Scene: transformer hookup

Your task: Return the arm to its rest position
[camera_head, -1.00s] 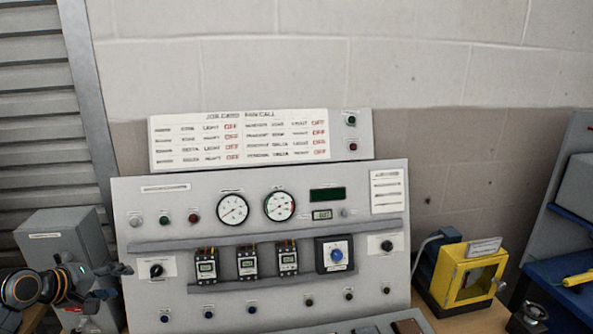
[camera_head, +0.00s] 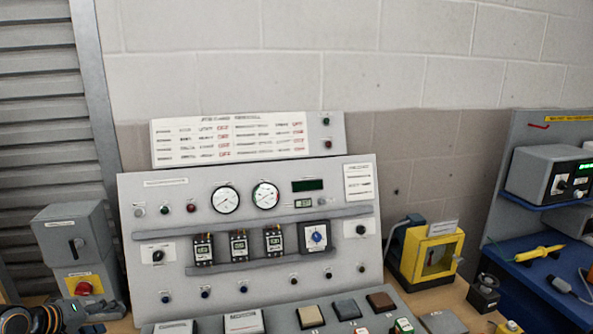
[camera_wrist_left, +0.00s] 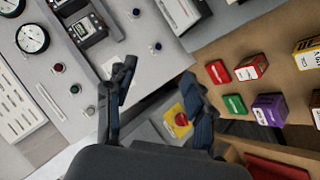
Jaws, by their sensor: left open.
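My left gripper (camera_head: 90,322) is at the bottom left corner of the head view, partly cut off by the lower edge. It is dark, in front of the grey switch box. In the left wrist view both dark fingers of the left gripper (camera_wrist_left: 160,92) stand apart with nothing between them. They are near the lower edge of the grey control panel (camera_wrist_left: 85,95), and part of a yellow plate with a red button (camera_wrist_left: 178,122) shows behind them. My right gripper is in neither current view.
The panel (camera_head: 150,215) with gauges and switches fills the middle. The grey switch box (camera_head: 72,232) stands at left, a yellow case (camera_head: 408,262) at right, and a blue shelf (camera_head: 535,275) beyond. In the wrist view, several small boxes, including a purple one (camera_wrist_left: 270,108), lie on a brown surface.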

